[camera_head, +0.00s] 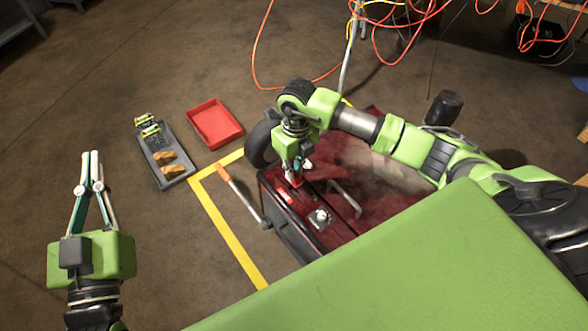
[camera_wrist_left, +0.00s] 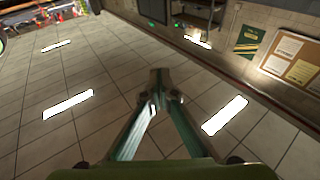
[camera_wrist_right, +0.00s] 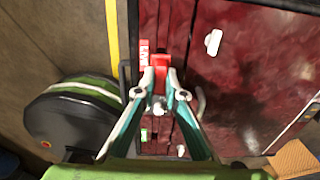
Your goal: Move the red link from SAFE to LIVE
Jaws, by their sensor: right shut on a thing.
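The dark red charger unit (camera_head: 345,226) stands on the floor below my right arm. My right gripper (camera_head: 298,168) points down at its top panel. In the right wrist view my right gripper (camera_wrist_right: 160,84) is shut on the red link (camera_wrist_right: 163,64), which shows between and just beyond the fingertips. A red label with white letters (camera_wrist_right: 145,56) lies beside it; I cannot read which position it marks. Whether the link is seated or lifted is hidden by the fingers. My left gripper (camera_head: 91,155) is raised over the floor at the left, its fingers together and empty.
A grey tray (camera_head: 151,168) with several small parts and an empty red tray (camera_head: 215,124) lie on the floor. An orange-handled lever (camera_head: 226,178) juts from the unit's left side. A pale knob (camera_head: 320,216) sits on its top. Orange cables (camera_head: 400,40) hang behind.

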